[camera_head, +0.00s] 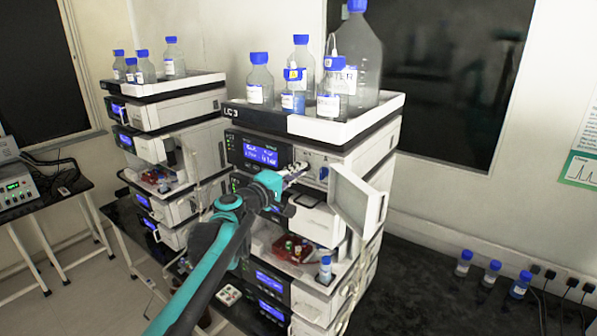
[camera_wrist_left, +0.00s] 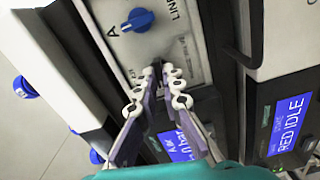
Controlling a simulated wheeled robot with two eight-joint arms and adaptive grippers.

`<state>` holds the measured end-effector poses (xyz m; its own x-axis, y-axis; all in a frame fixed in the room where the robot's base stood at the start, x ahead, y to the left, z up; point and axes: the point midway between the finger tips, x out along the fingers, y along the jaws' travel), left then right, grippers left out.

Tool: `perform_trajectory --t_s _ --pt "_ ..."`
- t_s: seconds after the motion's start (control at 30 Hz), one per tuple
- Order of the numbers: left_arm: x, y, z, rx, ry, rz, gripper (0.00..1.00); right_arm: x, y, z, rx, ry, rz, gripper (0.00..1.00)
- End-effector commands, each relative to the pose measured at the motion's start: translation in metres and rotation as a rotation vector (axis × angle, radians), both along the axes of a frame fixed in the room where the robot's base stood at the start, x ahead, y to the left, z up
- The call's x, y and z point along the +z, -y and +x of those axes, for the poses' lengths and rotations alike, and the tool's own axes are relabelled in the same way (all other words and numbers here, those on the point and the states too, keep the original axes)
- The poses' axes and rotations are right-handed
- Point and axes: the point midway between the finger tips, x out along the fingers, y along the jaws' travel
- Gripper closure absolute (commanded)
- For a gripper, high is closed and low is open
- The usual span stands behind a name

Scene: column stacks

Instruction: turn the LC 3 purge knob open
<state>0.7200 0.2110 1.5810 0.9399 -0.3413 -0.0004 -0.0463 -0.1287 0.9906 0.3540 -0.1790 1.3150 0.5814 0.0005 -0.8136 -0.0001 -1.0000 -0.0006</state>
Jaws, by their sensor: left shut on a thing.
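The LC 3 stack (camera_head: 231,111) stands in the middle of the head view, with its pump module's small front door (camera_head: 358,202) swung open. My left gripper (camera_head: 297,170) reaches the pump panel behind that door. In the left wrist view my left gripper (camera_wrist_left: 158,72) has its fingertips close together against the panel, shut on what appears to be the purge knob, which the fingertips hide. A blue knob (camera_wrist_left: 138,20) near the letter A sits on the panel beside the fingertips and apart from them; it also shows in the head view (camera_head: 323,173). My right gripper is not in view.
A tray (camera_head: 345,127) with several blue-capped bottles tops the stack. A second stack (camera_head: 180,112) stands to the left. The open door projects right of my gripper. Three small bottles (camera_head: 491,273) stand on the dark bench at right, which has free room.

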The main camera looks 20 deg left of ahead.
Motion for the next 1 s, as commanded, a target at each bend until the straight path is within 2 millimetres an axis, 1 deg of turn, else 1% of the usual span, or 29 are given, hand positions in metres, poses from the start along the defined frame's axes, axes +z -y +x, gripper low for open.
perform_trajectory --t_s 0.1,0.13,0.2,0.5,0.63,0.77,0.9,1.0 --pt "0.0 -0.001 0.0 0.002 0.0 0.001 1.0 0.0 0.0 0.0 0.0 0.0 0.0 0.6" --pt "-0.001 -0.001 0.0 0.002 0.0 0.001 0.87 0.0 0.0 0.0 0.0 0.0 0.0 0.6" --pt "0.0 -0.001 0.0 0.002 0.0 0.001 0.72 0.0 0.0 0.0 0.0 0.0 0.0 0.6" --pt "0.0 -0.001 -0.001 0.001 0.0 0.001 0.72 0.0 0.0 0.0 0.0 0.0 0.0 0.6" --pt "0.0 -0.005 -0.011 0.001 0.0 0.001 0.72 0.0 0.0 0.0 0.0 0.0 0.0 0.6" --pt "0.0 -0.014 -0.033 0.004 0.0 0.001 0.72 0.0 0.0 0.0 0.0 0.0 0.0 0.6" --pt "0.0 -0.025 -0.064 0.004 0.0 0.001 0.72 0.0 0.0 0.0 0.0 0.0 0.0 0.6" --pt "-0.001 -0.032 -0.083 0.004 0.0 0.001 0.72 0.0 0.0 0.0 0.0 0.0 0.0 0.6"
